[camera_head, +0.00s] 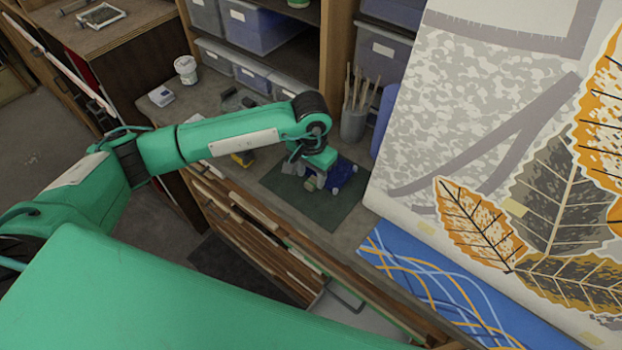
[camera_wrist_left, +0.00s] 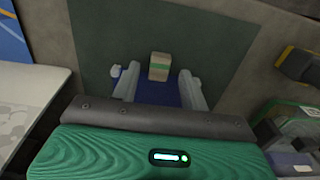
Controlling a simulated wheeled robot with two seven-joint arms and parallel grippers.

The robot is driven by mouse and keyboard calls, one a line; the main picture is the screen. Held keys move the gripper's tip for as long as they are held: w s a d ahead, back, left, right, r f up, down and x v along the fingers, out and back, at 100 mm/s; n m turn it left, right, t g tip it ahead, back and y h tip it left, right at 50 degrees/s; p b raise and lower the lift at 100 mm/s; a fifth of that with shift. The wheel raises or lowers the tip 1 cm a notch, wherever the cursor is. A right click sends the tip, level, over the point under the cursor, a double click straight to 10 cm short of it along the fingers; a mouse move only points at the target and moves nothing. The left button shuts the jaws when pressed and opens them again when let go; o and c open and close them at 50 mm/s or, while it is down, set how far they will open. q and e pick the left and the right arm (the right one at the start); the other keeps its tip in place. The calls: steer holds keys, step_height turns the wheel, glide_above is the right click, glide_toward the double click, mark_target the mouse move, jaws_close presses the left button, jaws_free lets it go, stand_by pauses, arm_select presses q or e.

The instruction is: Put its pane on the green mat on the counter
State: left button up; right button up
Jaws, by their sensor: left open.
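The dark green mat (camera_head: 318,213) lies flat on the counter and fills much of the left wrist view (camera_wrist_left: 95,35). My left gripper (camera_head: 313,184) is over the mat with its fingers spread. A dark blue piece (camera_head: 344,173), perhaps the pane, is at the mat beside the gripper. Blue also shows between the fingers in the left wrist view (camera_wrist_left: 158,93). The gripper partly hides it. My right gripper is not in view.
A cup of brushes (camera_head: 354,122) stands behind the mat. A white tub (camera_head: 186,69) and a small white box (camera_head: 161,96) are at the counter's left. A large leaf-patterned panel (camera_head: 500,130) rises to the right. A yellow item (camera_head: 243,158) lies left of the mat.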

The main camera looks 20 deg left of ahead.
arm_select(q)
step_height(320, 180, up, 10)
steer(key=b, duration=0.4)
steer(key=shift+f, duration=0.1)
